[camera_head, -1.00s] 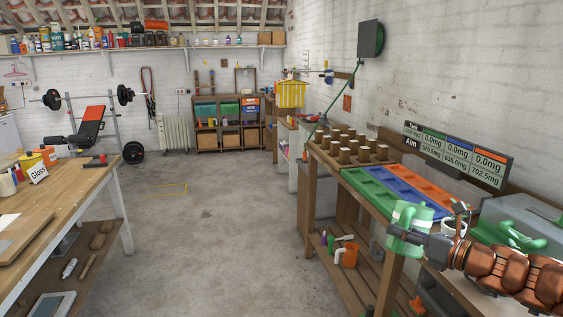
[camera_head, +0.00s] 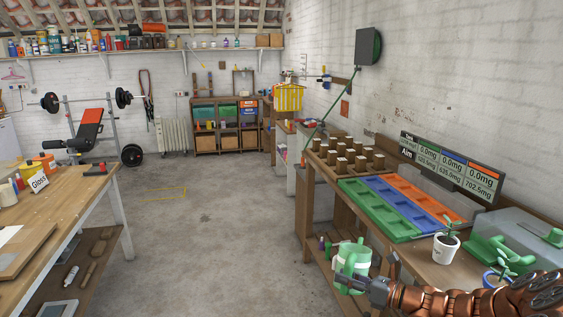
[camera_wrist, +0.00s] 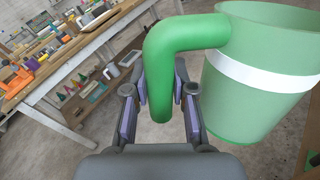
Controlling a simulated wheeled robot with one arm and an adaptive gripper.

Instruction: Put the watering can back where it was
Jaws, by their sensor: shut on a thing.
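The green watering can (camera_head: 354,259) with a white band is held in the air at the front edge of the right-hand bench, by my gripper (camera_head: 362,288). In the wrist view the can (camera_wrist: 262,85) fills the right side, roughly upright. Its thick green handle (camera_wrist: 162,70) runs down between the two fingers of my gripper (camera_wrist: 160,105), which is shut on it. The can's base is partly hidden by the gripper in the head view.
The right bench carries green, blue and orange trays (camera_head: 400,204), a potted plant (camera_head: 446,246), a blue pot (camera_head: 496,277) and wooden blocks (camera_head: 350,155). A display (camera_head: 452,165) stands behind. A workbench (camera_head: 60,205) is at left. The floor (camera_head: 215,235) between is clear.

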